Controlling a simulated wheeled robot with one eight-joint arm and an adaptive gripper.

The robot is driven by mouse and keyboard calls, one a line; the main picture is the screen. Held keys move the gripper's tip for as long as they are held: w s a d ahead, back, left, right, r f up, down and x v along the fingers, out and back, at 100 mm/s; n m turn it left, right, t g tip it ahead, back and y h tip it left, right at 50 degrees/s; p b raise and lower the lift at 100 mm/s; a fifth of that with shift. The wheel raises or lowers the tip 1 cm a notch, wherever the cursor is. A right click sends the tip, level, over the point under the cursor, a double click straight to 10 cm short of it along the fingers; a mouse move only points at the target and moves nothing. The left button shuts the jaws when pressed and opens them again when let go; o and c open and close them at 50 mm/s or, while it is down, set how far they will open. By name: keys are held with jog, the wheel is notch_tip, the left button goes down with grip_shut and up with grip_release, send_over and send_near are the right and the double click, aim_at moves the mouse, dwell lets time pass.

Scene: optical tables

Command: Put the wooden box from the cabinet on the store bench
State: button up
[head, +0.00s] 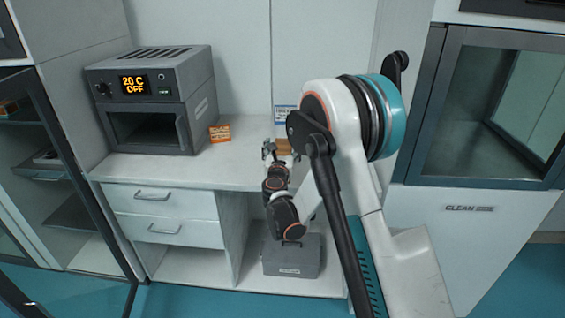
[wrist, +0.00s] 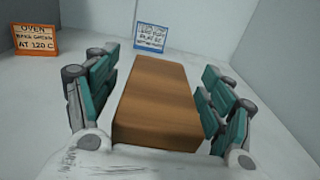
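The wooden box (wrist: 158,105) is a brown block on the white bench top (wrist: 45,110), between my gripper's fingers in the wrist view. In the head view the box (head: 284,146) shows small near the back of the bench (head: 185,172), partly hidden by my arm. My gripper (head: 270,152) is low over the bench. Its teal-padded fingers stand apart on both sides of the box, with narrow gaps visible, so it looks open. The cabinet (head: 62,180) with a dark-framed glass door is at the left.
A grey oven (head: 155,98) reading 20 C OFF stands on the bench's left part, with an orange sign (head: 220,133) beside it. A blue-edged sign (wrist: 151,38) stands behind the box. A grey case (head: 292,262) is below the bench. A glass-fronted unit (head: 490,110) is at the right.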

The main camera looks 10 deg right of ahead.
grip_shut()
